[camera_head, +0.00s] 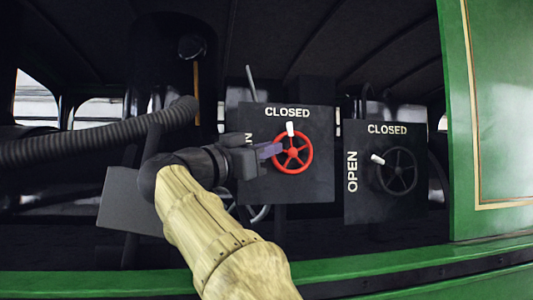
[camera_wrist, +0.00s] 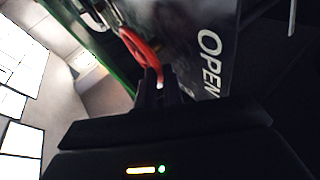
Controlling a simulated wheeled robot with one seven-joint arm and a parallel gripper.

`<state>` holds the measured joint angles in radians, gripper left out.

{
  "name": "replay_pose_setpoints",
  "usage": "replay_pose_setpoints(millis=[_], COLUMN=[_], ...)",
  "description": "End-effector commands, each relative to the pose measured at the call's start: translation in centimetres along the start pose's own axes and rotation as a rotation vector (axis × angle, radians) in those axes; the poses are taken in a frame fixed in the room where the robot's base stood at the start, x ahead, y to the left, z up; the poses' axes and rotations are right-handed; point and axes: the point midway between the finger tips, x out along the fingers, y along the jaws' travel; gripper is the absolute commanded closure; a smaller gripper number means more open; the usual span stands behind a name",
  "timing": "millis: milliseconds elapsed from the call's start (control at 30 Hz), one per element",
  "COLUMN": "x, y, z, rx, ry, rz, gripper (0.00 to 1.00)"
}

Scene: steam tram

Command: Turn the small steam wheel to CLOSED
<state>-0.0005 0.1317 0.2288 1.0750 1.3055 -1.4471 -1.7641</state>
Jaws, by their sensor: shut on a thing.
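The red wheel (camera_head: 306,158) is mounted on a dark panel (camera_head: 320,185) marked CLOSED at the top, with OPEN partly hidden at the left. Its white pointer (camera_head: 290,129) stands upright at the top, towards CLOSED. My gripper (camera_head: 273,149) reaches in from the left and is shut on the left part of the red rim. In the wrist view the red rim (camera_wrist: 138,46) runs down to between my fingertips (camera_wrist: 158,82); the exact contact is dark. The OPEN lettering (camera_wrist: 209,63) shows beside it.
A black wheel (camera_head: 397,170) is on a second panel (camera_head: 360,212) at the right; its white pointer points left, towards OPEN. A ribbed hose (camera_head: 90,148) crosses at the left. A green sill (camera_head: 90,283) runs along the front, and a green side wall (camera_head: 505,120) stands at the right.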

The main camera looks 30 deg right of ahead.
Motion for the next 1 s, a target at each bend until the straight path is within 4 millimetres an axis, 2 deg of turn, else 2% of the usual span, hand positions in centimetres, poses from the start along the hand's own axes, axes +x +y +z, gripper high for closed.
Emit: replay_pose_setpoints(millis=[300, 700, 733, 833, 1000], x=[0.24, 0.27, 0.27, 0.27, 0.27], y=[-0.09, 0.00, 0.00, 0.00, -0.02], z=[-0.79, -0.93, -0.94, -0.92, -0.83], rx=[0.060, 0.070, 0.070, 0.070, 0.068], ry=[-0.094, -0.110, -0.110, -0.110, -0.112], rz=[0.028, 0.032, 0.032, 0.033, 0.033], gripper=[1.00, 1.00, 0.89, 0.69, 0.69])
